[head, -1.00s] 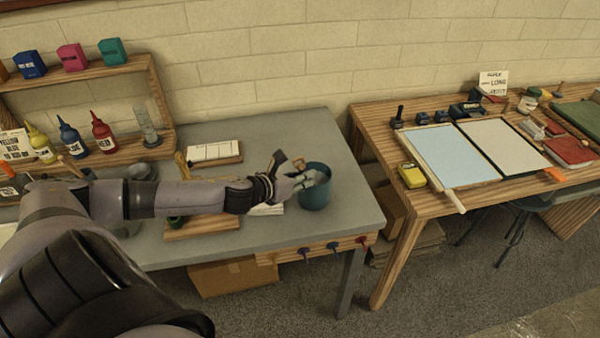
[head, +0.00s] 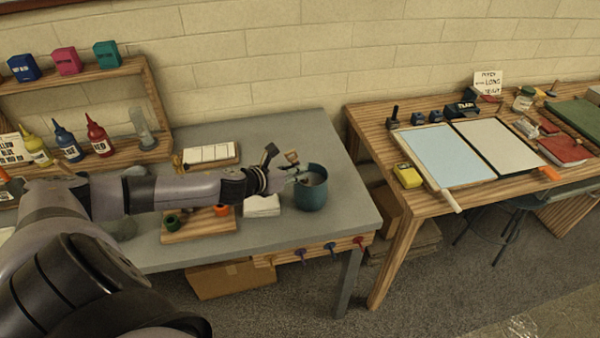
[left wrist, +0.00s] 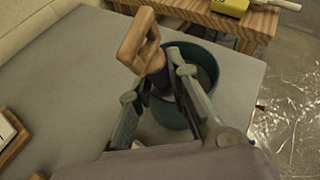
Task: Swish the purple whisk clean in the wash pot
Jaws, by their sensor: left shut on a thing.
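The wash pot (head: 311,197) is a teal cylinder near the right end of the grey table. In the left wrist view its rim (left wrist: 208,62) shows behind my fingers. My left gripper (head: 290,178) is at the pot's left rim and shut on a tool with a wooden loop handle (left wrist: 137,42), which points up. The handle also shows above the pot's left side in the head view (head: 291,156). The tool's lower end is hidden, so I cannot tell its colour or whether it is inside the pot. My right gripper is not in view.
A white folded cloth (head: 262,206) lies left of the pot. A wooden board (head: 200,227) with small pots is under my left arm. Coloured pieces hang along the table's front. A second wooden table (head: 405,215) stands right, across a gap.

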